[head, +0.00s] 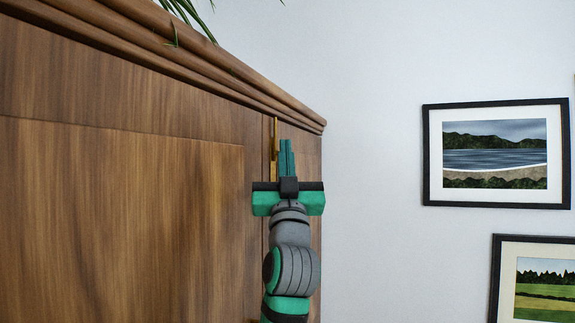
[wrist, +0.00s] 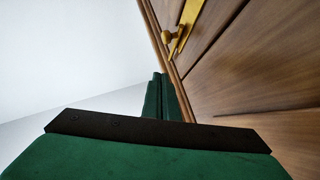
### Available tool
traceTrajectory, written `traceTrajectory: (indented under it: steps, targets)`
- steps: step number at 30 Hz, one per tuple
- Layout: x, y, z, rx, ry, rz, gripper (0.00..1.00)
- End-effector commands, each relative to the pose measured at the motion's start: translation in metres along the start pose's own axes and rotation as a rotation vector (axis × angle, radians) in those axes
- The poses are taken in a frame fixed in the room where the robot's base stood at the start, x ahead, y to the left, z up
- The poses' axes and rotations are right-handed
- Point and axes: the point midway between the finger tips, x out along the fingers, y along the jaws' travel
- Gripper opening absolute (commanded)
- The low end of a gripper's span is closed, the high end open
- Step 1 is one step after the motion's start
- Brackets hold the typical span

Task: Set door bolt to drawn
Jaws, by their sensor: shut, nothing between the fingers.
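A wooden cabinet door (head: 130,200) fills the left of the head view. A narrow brass door bolt (head: 274,145) stands upright near the door's right edge, below the top moulding. In the wrist view the brass bolt (wrist: 187,25) shows at the top with a small round knob (wrist: 167,37) sticking out from it. My gripper (head: 287,146) points up just right of the bolt in the head view, with its green fingers together and empty. In the wrist view the fingers (wrist: 161,82) lie below the knob, with a visible gap. The bolt's far end is cut off there.
A thick wooden moulding (head: 190,55) runs along the cabinet top. Green plant leaves (head: 190,12) hang above it. Two framed pictures, one of a lake (head: 495,150) and one of fields (head: 545,285), hang on the white wall. The space right of the cabinet looks clear.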

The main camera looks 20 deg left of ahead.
Motion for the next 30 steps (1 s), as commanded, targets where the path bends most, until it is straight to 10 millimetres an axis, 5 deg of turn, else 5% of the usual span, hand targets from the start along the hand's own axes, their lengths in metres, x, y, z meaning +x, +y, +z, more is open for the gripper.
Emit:
traceTrajectory:
  steps: [10, 18, 30]
  targets:
    - [0.052, 0.001, -0.001, -0.001, 0.0, 0.001, 0.0]
    - [0.038, 0.003, 0.03, -0.004, 0.0, 0.002, 0.0]
    - [0.036, 0.004, 0.038, -0.004, 0.0, 0.003, 0.0]
